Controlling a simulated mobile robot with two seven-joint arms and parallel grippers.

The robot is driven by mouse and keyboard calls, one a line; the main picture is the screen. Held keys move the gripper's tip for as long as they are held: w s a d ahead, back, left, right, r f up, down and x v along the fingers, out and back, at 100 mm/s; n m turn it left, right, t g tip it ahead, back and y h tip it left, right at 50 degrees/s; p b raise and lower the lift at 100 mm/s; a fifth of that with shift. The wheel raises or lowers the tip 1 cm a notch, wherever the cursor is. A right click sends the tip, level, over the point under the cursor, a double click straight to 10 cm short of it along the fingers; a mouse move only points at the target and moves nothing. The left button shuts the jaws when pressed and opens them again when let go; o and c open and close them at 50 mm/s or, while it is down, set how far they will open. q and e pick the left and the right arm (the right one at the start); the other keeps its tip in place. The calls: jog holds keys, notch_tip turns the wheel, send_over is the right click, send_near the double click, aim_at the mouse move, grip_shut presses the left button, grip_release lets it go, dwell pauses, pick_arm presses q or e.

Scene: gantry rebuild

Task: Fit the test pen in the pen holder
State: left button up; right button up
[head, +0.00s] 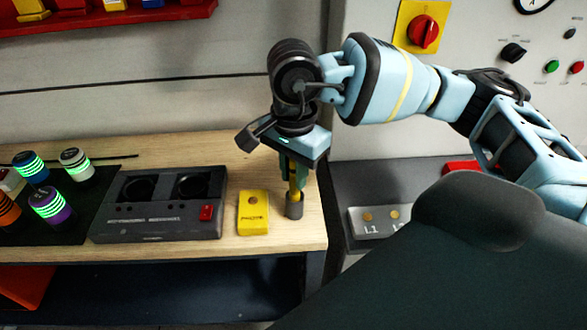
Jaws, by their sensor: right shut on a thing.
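My right gripper (294,178) points down over the right end of the wooden bench. It is shut on the test pen (294,190), a thin yellow stick that shows between and below the fingers. The upper part of the pen is hidden by the gripper. Directly below is a small dark grey upright cylinder (295,210), which looks like the pen holder. The pen's lower end meets the holder's top in the picture. I cannot tell how far inside it is. My left gripper is not in view.
A yellow box (253,213) lies just left of the holder. Further left are a dark two-socket unit (160,226) with a red switch and several banded cylinders on a black mat (84,222). The wooden bench's (318,240) right edge is close to the holder. A control panel stands behind right.

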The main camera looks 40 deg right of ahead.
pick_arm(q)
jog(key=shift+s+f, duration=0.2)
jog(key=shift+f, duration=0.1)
pick_arm(e)
jog(key=shift+f, duration=0.4)
jog(key=o, duration=0.6)
jog(key=shift+r+p, duration=1.85)
jog(key=shift+r, duration=3.7)
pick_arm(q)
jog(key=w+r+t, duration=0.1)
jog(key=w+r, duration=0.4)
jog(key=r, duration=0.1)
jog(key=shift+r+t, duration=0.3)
pick_arm(e)
jog(key=shift+f, duration=0.1)
